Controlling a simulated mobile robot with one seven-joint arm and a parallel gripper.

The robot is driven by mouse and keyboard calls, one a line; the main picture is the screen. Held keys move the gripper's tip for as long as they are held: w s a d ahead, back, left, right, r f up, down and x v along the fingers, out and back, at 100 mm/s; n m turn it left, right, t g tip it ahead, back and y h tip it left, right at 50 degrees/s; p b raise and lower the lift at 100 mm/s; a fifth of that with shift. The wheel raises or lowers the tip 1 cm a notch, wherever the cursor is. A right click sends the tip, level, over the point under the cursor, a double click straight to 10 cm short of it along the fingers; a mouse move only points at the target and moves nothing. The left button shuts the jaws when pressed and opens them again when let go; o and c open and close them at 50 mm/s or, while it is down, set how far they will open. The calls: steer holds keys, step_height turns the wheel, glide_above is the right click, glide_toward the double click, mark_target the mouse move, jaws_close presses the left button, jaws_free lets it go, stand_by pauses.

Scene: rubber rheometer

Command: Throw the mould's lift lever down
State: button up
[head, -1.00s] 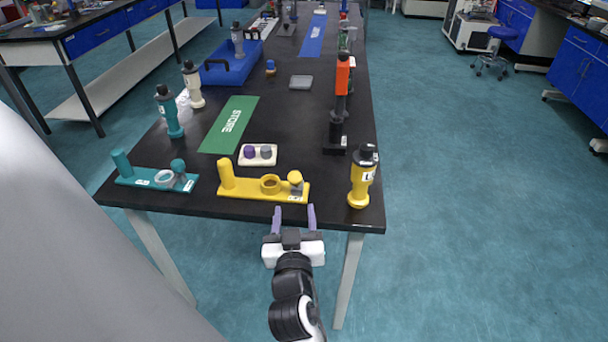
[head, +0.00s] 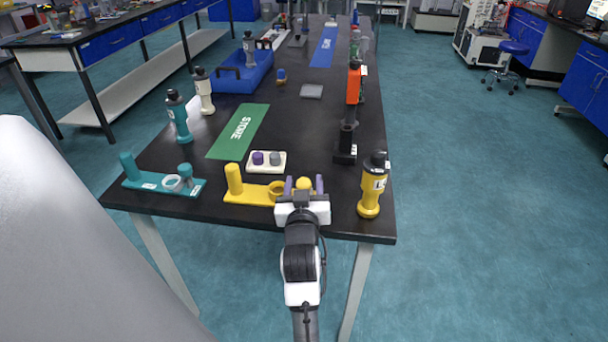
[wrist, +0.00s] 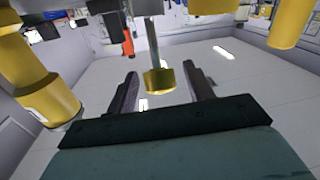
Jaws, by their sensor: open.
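The yellow mould fixture (head: 250,195) lies at the near edge of the black bench. It has an upright post (head: 234,180) on the left, a ring (head: 276,189) in the middle and a lever with a yellow knob (head: 304,183) on the right. My gripper (head: 304,187) is open, with one purple finger on each side of the knob in the head view. In the wrist view, which looks upside down, the yellow knob (wrist: 159,82) on its grey rod (wrist: 152,42) shows between the open fingers (wrist: 162,77). Contact with the fingers cannot be told. My gripper hides the lever's foot.
A yellow bottle (head: 372,190) with a black cap stands close right of my gripper. A teal fixture (head: 150,183) lies left. A white tray (head: 278,169) with purple and grey plugs sits behind the yellow fixture. A black stand (head: 346,150) is behind right.

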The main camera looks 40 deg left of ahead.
steer(key=shift+x, duration=1.05)
jaws_close()
